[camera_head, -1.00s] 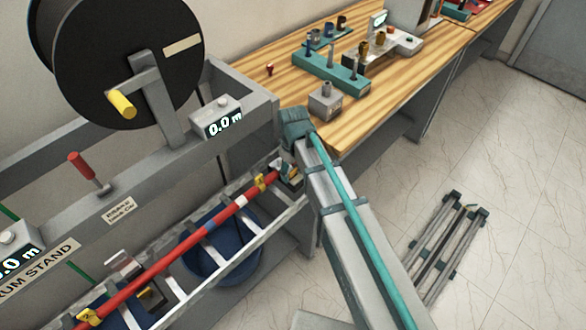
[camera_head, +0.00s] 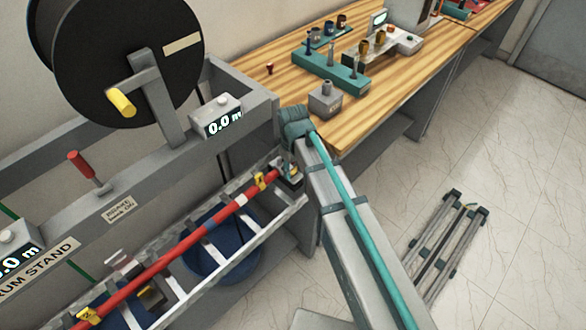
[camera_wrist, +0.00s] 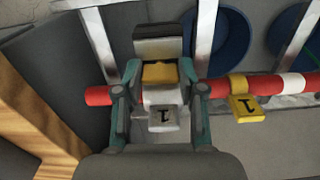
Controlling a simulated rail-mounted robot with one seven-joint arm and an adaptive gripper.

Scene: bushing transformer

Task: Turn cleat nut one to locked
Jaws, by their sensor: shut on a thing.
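A red cable (camera_head: 183,237) with white and blue bands runs along a metal ladder tray. In the wrist view, my gripper (camera_wrist: 160,72) has a finger on each side of a yellow piece, which I take to be cleat nut one (camera_wrist: 160,74). It is shut on it. A grey block marked 1 (camera_wrist: 163,117) sits just below the yellow piece, between the fingers. A yellow tag marked 1 (camera_wrist: 243,105) hangs on the cable to the right, apart from my gripper.
Ladder rungs (camera_wrist: 206,35) and blue round bins (camera_wrist: 228,40) lie beyond the cable. A cable drum (camera_head: 115,60) and a 0.0 m meter (camera_head: 217,117) stand beside the tray. A wooden bench (camera_head: 340,115) with fixtures is close to my wrist. Floor at right is mostly open.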

